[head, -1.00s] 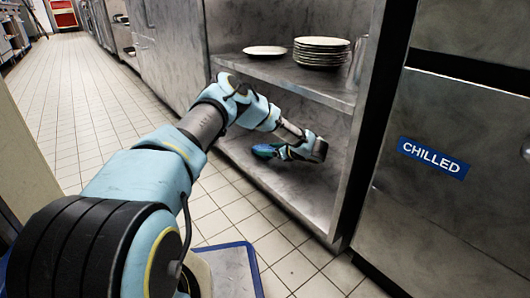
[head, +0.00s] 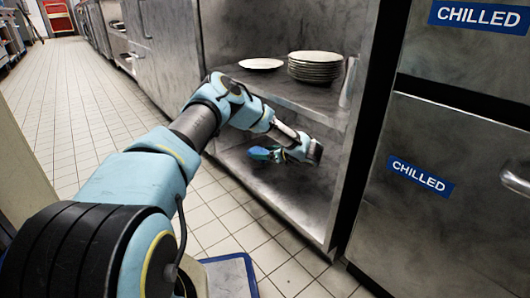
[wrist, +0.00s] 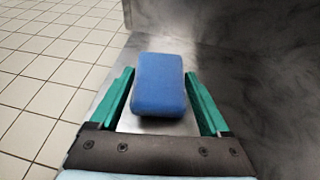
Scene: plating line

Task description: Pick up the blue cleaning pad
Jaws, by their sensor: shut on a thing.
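The blue cleaning pad (wrist: 159,84) is a rounded block between the two green fingers of my gripper (wrist: 163,82) in the wrist view. My gripper is shut on it. In the head view the pad (head: 259,153) shows small and partly covered by my gripper (head: 270,153). Both are over the front part of the cabinet's lower shelf (head: 290,195), under the upper shelf. The pad seems a little above the lower shelf, but the gap is hard to judge.
A stack of plates (head: 315,68) and a single plate (head: 261,64) stand on the upper shelf (head: 290,92) above my gripper. The cabinet's right side wall (head: 350,150) is close by. The tiled floor (head: 90,110) to the left is open.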

